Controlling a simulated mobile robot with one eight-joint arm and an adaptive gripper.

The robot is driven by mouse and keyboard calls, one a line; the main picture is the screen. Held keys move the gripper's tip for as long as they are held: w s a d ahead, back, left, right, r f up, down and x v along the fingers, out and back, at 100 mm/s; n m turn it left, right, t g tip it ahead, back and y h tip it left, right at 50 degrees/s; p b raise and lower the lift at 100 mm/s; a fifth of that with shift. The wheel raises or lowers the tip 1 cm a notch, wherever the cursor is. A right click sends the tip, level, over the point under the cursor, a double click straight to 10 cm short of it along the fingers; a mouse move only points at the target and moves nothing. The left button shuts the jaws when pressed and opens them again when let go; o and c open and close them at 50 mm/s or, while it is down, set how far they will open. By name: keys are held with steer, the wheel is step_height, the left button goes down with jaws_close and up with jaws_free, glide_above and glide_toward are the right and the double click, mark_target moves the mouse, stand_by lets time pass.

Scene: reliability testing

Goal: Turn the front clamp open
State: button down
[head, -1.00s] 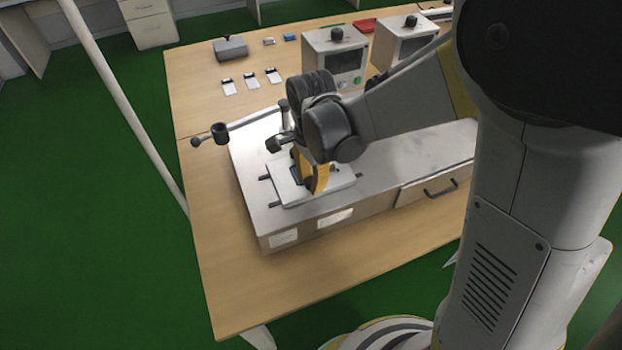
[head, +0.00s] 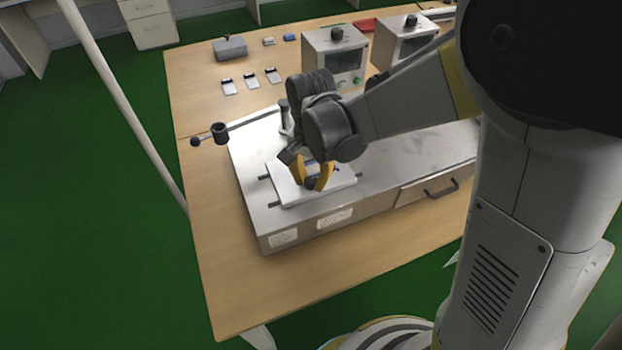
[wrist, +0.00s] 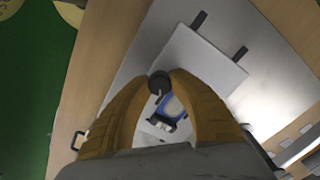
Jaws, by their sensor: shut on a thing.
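My gripper (head: 315,187) is low over a white plate (head: 285,190) on top of a grey box-shaped machine (head: 385,185). In the wrist view the yellow fingers (wrist: 164,80) close in on a dark round piece (wrist: 158,84), apparently the front clamp's end; the rest of the clamp is hidden. Behind it, between the fingers, a blue and white item (wrist: 172,108) shows on the plate. Black bars (wrist: 198,19) stick out from the plate's edge. In the head view my wrist and fingers cover most of the clamp area.
A post (head: 285,118) and an arm with a black cup-like end (head: 219,132) stand by the machine's back left. Two instrument boxes (head: 335,55) stand behind. Small cards (head: 251,81) and a grey block (head: 230,47) lie on the wooden table (head: 225,270). The table's front left is clear.

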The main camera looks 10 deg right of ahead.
mark_target(312, 180)
steer(key=n, duration=0.5)
steer(key=shift+n, duration=0.3)
steer(key=n, duration=0.5)
steer(key=shift+n, duration=0.4)
steer(key=c, duration=1.1)
jaws_free()
step_height(312, 180, up, 12)
